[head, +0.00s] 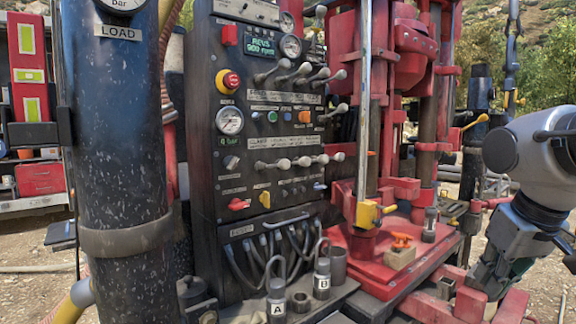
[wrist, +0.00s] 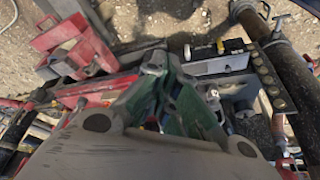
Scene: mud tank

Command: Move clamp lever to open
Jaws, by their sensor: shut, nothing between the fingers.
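The black control panel (head: 262,150) stands in the middle of the head view and carries several ball-ended levers. An upper group (head: 300,74) of levers sits below the gauge, a single lever (head: 335,112) sits to the right below it, and a lower row (head: 295,163) lies further down. The labels are too small to read, so I cannot tell which is the clamp lever or how it is set. My gripper (head: 488,284) is at the right, well apart from the panel. In the wrist view my gripper (wrist: 158,62) has its green fingers drawn together, empty.
A dark vertical cylinder (head: 121,140) stands left of the panel. A red drill frame (head: 400,60) and a thin steel rod (head: 363,100) stand to its right. Canisters A (head: 276,302) and B (head: 322,279) stand on the ledge below. Red beams (head: 470,300) lie near my gripper.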

